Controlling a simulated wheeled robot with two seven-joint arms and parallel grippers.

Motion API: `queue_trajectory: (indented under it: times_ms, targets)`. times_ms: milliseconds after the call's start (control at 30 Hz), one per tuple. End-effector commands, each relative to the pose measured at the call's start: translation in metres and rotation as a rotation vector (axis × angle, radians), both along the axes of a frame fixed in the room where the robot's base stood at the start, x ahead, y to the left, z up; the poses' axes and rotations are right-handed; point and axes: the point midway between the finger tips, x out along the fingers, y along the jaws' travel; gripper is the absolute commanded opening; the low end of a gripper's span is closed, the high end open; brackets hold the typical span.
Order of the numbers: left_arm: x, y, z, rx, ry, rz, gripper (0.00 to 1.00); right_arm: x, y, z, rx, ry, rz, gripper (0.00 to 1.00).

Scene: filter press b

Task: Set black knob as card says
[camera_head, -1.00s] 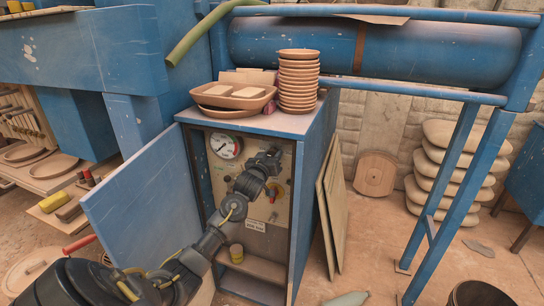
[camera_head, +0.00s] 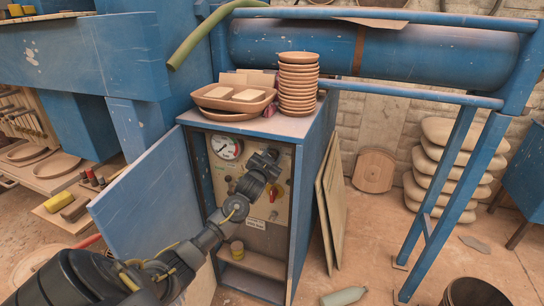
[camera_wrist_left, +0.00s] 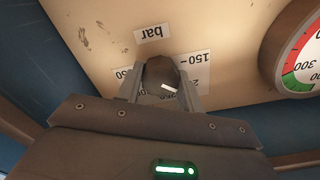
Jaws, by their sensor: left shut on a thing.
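The black knob (camera_wrist_left: 160,74) has a white pointer mark and sits on the beige panel (camera_wrist_left: 95,25) in the left wrist view. My left gripper (camera_wrist_left: 163,88) is shut on it, one finger on each side. White scale labels (camera_wrist_left: 205,58) around it show figures including 150, partly hidden by the fingers. A "bar" label (camera_wrist_left: 152,32) is beside the knob. In the head view my left gripper (camera_head: 263,160) is at the panel of the open blue cabinet and hides the knob. A small white card (camera_head: 255,223) is low on the panel; its text is too small to read. My right gripper is out of view.
A round gauge (camera_head: 226,147) with green and red bands is on the panel. The cabinet door (camera_head: 140,195) stands open to the left. Bowls (camera_head: 298,82) and a tray (camera_head: 233,98) are on top. Boards (camera_head: 332,195) lean against the right side.

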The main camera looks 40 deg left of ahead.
Motion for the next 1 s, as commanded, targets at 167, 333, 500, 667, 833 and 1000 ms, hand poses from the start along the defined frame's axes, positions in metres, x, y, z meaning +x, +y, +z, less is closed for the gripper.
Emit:
queue_trajectory:
  times_ms: [167, 333, 500, 667, 833, 1000]
  targets:
    - [-0.0001, 0.0002, 0.0005, 0.047, 0.015, 0.0, 0.14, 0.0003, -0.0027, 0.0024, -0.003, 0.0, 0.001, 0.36]
    - [-0.0001, 0.0002, 0.0003, 0.063, 0.02, 0.0, 0.14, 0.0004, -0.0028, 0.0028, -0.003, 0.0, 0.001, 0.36]
    - [0.0, 0.0001, 0.0002, 0.066, 0.021, 0.0, 0.14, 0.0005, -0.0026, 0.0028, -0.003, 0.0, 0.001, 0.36]
    - [0.0, 0.0001, 0.0003, 0.064, 0.022, 0.0, 0.14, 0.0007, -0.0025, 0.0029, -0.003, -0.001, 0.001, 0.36]
    - [0.0, 0.0001, 0.0003, 0.064, 0.022, 0.0, 0.56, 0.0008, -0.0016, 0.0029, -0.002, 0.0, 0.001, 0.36]
    - [0.0, 0.0001, 0.0002, 0.064, 0.021, 0.0, 0.59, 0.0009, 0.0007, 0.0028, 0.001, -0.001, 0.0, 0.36]
